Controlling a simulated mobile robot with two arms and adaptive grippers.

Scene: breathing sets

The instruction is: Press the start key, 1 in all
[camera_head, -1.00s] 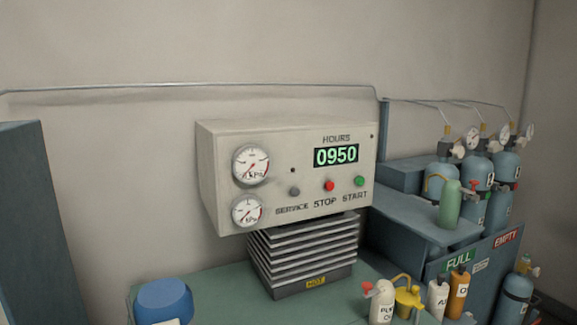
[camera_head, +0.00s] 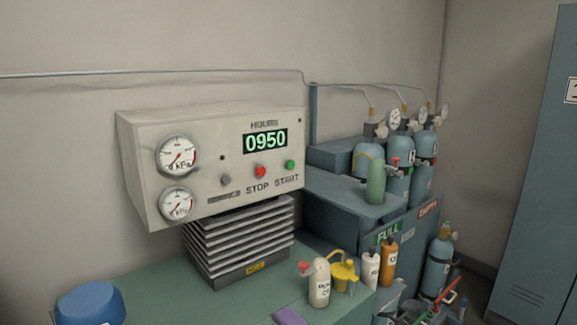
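The green start key (camera_head: 290,165) is on the front of the beige control box (camera_head: 215,165), above the word START. The red stop key (camera_head: 260,171) is left of it, and the grey service key (camera_head: 226,180) is further left. The display (camera_head: 265,142) above them reads 0950. Two round gauges, an upper (camera_head: 178,156) and a lower (camera_head: 176,204), sit at the left of the panel. Neither of my grippers is in view.
Below the box is a finned block (camera_head: 240,240) with a yellow label on a green bench (camera_head: 170,290). A blue round object (camera_head: 90,303) and several bottles, one a white bottle (camera_head: 319,284), stand on the bench. Gas cylinders (camera_head: 368,158) and a locker (camera_head: 535,170) are at right.

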